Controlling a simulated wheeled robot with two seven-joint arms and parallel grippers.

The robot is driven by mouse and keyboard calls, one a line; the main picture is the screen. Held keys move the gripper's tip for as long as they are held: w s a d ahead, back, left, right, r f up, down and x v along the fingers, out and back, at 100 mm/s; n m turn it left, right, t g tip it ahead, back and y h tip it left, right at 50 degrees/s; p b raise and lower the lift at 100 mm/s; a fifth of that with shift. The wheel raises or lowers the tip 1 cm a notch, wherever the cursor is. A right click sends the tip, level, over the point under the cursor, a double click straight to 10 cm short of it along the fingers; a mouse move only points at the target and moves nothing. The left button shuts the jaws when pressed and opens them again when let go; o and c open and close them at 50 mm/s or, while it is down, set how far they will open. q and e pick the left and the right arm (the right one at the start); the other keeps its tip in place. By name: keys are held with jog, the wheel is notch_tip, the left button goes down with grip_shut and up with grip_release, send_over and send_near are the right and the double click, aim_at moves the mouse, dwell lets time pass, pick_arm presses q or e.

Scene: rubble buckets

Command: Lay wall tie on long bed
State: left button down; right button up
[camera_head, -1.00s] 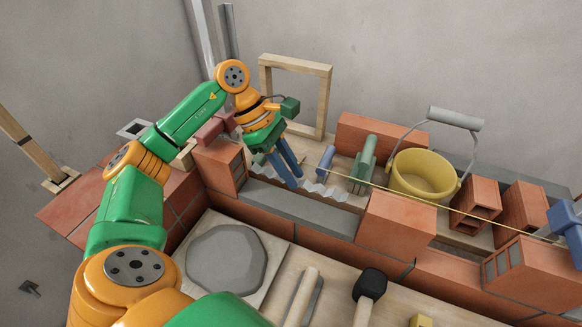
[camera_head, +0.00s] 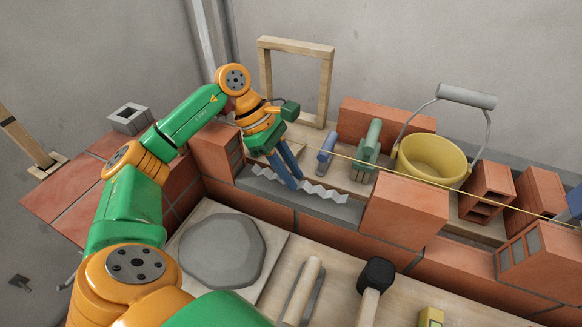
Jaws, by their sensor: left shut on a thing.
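The wall tie (camera_head: 326,194) is a thin, wavy, light grey metal strip. My left gripper (camera_head: 288,182) points down with its blue fingers shut around the middle of the strip. The long bed (camera_head: 338,213) is a flat grey mortar strip on the brick wall, between a brick at the left and one at the right. The tie runs lengthwise over the bed, toward its far side. I cannot tell whether it touches the mortar. The fingers hide the tie's middle and part of the bed. My right gripper does not show.
A yellow string crosses behind the bed toward the right. A brick (camera_head: 402,212) stands at the bed's right end. A blue tool (camera_head: 326,152), a green tool (camera_head: 369,148) and a yellow bucket (camera_head: 432,160) stand behind. A mallet (camera_head: 374,277) lies in front.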

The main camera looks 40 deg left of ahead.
pick_arm(q)
jog(key=shift+f, duration=0.2)
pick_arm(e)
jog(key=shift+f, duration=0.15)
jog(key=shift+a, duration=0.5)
pick_arm(q)
jog(key=shift+f+b, duration=0.4)
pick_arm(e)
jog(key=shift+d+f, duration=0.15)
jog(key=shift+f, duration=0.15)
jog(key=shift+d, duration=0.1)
pick_arm(q)
jog(key=shift+f, duration=0.1)
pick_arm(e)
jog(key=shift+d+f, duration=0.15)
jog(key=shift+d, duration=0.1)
pick_arm(q)
jog(key=shift+f+b, duration=0.3)
jog(key=shift+f, duration=0.05)
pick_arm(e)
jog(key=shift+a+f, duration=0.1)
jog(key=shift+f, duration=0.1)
